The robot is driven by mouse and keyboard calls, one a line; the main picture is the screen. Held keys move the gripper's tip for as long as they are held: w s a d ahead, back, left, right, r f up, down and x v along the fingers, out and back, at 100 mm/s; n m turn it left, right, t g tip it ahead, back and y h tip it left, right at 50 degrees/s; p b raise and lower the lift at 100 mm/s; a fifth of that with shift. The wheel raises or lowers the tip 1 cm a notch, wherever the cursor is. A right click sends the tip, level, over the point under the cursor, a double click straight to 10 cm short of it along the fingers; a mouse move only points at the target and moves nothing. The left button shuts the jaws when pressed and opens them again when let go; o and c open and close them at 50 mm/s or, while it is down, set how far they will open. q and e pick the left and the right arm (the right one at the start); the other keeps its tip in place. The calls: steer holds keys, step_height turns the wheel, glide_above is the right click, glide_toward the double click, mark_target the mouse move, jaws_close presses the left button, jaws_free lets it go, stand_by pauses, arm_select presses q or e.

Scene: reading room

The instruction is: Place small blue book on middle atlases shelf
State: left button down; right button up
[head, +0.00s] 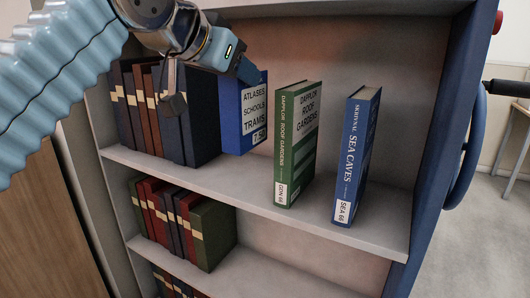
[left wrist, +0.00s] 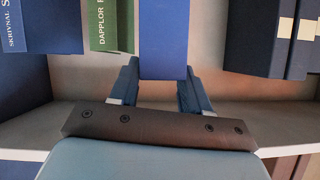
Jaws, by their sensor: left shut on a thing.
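The small blue book (head: 230,117), with a white label reading "ATLASES SCHOOLS TRAMS", is upright above a pale shelf (head: 257,191), between dark volumes and a green book. It also shows as a plain blue block in the left wrist view (left wrist: 164,40). My left gripper (head: 243,70) reaches in from the upper left and is shut on it near its top. In the left wrist view its two fingers (left wrist: 160,88) are on either side of the book. Whether the book's lower edge touches the shelf is unclear. My right gripper is not in view.
A green book (head: 296,150) and a blue "Sea Caves" book (head: 355,155) stand to the right on the same shelf, with gaps between. Dark volumes (head: 200,120) stand close on the left. A lower shelf holds red and green volumes (head: 210,235). A blue side panel (head: 440,130) bounds the right.

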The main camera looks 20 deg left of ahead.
arm_select(q)
steer(key=w+a+f+b, duration=0.1)
steer(key=w+a+f, duration=0.5)
steer(key=w+f, duration=0.4)
step_height(320, 180, down, 2)
steer(key=shift+b, duration=0.35)
steer(key=shift+a, duration=0.1)
steer(key=shift+f, duration=0.15)
steer(key=c, duration=0.5)
jaws_free()
